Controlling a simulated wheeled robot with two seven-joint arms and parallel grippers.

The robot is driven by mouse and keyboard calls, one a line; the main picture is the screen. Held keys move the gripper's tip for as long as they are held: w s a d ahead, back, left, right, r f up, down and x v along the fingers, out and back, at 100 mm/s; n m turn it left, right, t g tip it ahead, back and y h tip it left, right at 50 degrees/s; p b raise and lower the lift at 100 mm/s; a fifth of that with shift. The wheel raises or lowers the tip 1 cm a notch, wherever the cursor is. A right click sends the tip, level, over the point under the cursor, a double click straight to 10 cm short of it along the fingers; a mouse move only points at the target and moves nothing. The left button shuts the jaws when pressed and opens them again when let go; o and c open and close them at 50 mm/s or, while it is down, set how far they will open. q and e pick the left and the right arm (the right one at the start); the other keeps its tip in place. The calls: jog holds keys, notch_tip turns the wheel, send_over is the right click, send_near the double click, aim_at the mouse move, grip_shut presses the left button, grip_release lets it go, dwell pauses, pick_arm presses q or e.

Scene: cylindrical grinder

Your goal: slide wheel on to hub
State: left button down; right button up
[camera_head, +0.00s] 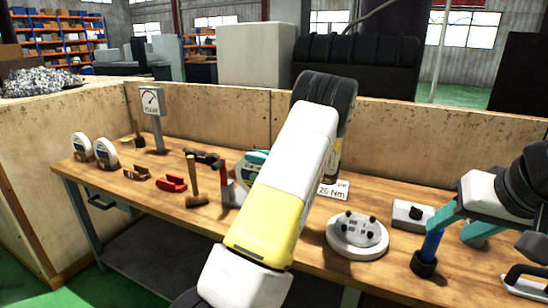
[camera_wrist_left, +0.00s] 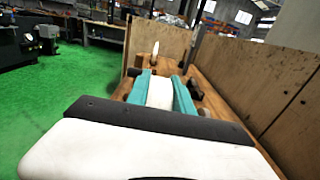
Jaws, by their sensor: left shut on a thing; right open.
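My left gripper (camera_wrist_left: 163,78) is shut, with a white thing (camera_wrist_left: 160,93) between its teal fingers in the left wrist view; it looks like a wheel, but its full shape is hidden. In the head view my left arm covers most of this gripper, and a bit of teal and white shows behind it. A round white flange with several black bolts (camera_head: 357,236), which looks like the hub, lies on the bench to the right of my left arm. My right gripper (camera_head: 462,226) is open at the right, just beside a blue-handled tool.
The wooden bench (camera_head: 310,262) carries two white discs (camera_head: 105,153), a gauge (camera_head: 151,103), a mallet (camera_head: 195,190), red clamps (camera_head: 172,184), a "20 Nm" sign (camera_head: 334,190), a grey box (camera_head: 411,215) and the blue-handled tool (camera_head: 431,246). Wooden panels (camera_head: 220,116) stand behind.

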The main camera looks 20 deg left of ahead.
pick_arm(q)
jog(key=shift+w+r, duration=0.2)
jog(key=shift+w, duration=0.3)
